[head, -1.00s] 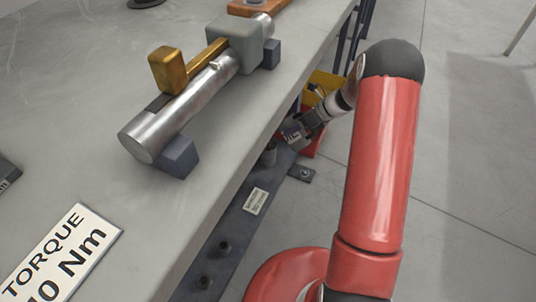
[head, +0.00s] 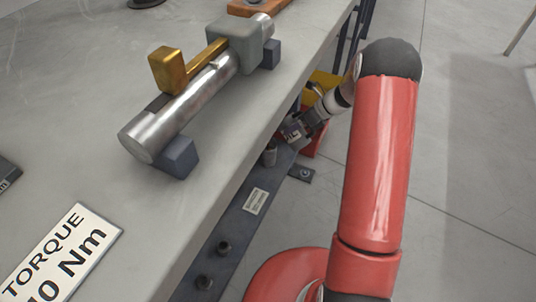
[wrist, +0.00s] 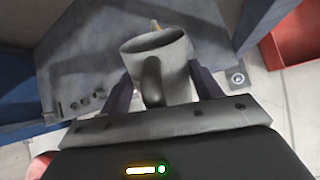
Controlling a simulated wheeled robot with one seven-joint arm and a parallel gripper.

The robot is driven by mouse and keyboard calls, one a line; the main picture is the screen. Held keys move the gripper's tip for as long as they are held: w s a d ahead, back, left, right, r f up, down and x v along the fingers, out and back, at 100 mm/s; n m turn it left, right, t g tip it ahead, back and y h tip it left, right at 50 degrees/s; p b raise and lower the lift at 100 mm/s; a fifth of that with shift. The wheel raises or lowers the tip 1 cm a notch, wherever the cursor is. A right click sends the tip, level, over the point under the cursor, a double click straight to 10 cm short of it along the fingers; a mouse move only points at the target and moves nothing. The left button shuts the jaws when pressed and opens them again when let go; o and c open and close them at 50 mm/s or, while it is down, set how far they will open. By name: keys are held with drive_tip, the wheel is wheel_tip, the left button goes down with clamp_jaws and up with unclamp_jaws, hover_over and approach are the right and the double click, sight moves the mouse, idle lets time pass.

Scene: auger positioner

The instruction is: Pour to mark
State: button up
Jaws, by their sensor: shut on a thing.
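A grey mug (wrist: 176,68) is between the two fingers of my gripper (wrist: 163,80) in the wrist view. My gripper is shut on it. Its open rim shows at the top and its handle points toward the wrist camera. The inside is only partly visible, so I cannot tell its contents. A small yellowish bit (wrist: 156,25) shows just beyond the rim; I cannot tell what it is. In the head view my gripper (head: 290,133) is low beside the bench edge, small and partly hidden. No mark line can be made out.
The grey bench (head: 70,110) holds a metal cylinder (head: 185,105) on dark blocks with a brass piece (head: 168,70), and a torque sign (head: 62,255). A dark beam with bolts (head: 235,220) runs below its edge. A red bin (wrist: 290,40) is at right in the wrist view.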

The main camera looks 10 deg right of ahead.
sight(304, 131)
idle(0.3)
drive_tip(key=b, duration=0.1)
drive_tip(key=f+b, duration=0.1)
drive_tip(key=b, duration=0.1)
drive_tip(key=shift+s+d+f+t, duration=0.15)
drive_tip(key=shift+f+t, duration=0.15)
drive_tip(key=shift+t, duration=0.1)
drive_tip(key=f+y+b, duration=0.1)
drive_tip(key=b, duration=0.2)
drive_tip(key=shift+s+d+t, duration=0.1)
drive_tip(key=shift+s+t, duration=0.05)
drive_tip(key=shift+t, duration=0.15)
drive_tip(key=shift+s+d+f+n+t+y+b, duration=0.15)
drive_tip(key=shift+n+t+y+b, duration=0.15)
drive_tip(key=shift+b, duration=0.9)
drive_tip(key=shift+r, duration=0.25)
drive_tip(key=shift+f, duration=0.1)
